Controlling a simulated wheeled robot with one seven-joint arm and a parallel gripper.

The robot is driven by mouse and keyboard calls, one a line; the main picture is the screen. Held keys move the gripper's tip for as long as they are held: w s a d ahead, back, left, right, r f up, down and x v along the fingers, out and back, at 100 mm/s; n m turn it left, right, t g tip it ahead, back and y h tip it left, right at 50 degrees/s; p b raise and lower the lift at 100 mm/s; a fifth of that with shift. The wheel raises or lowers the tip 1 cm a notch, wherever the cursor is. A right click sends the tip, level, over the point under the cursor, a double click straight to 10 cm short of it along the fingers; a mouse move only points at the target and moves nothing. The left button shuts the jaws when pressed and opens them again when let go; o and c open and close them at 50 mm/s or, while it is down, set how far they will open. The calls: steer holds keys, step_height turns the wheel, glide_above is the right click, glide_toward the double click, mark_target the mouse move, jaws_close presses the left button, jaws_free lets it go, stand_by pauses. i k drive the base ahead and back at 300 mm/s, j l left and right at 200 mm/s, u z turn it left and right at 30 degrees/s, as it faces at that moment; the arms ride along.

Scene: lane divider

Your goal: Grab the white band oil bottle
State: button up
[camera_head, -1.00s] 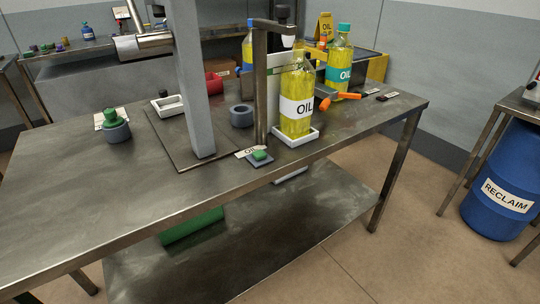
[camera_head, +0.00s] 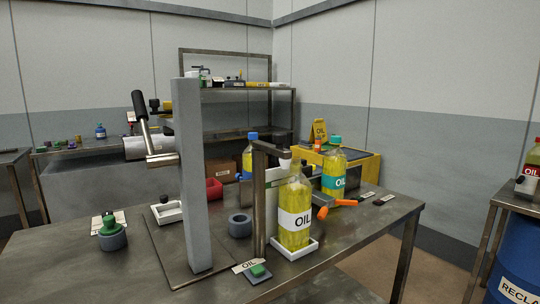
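The white band oil bottle (camera_head: 295,205) is yellow and stands upright in a small white tray (camera_head: 314,246) on the metal workbench (camera_head: 345,269). Its white band reads OIL. A dark metal post (camera_head: 259,214) with an arm over its top stands just left of it. A yellow bottle with a teal band and teal cap (camera_head: 334,163) stands behind it to the right. A blue-capped yellow bottle (camera_head: 248,160) stands behind the post and is partly hidden. My gripper is not in view.
A tall grey column (camera_head: 193,190) with a lever stands left of the post. An orange-handled tool (camera_head: 343,203) lies right of the bottle. A dark ring (camera_head: 239,225) and a green-topped pad (camera_head: 258,272) sit near the post. A blue barrel (camera_head: 510,265) stands at right.

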mark_target(295, 190)
steer(key=i+j+z, duration=0.3)
steer(key=i+j, duration=0.2)
steer(key=i+j+z, duration=0.3)
steer(key=j, duration=0.3)
steer(key=i, duration=0.1)
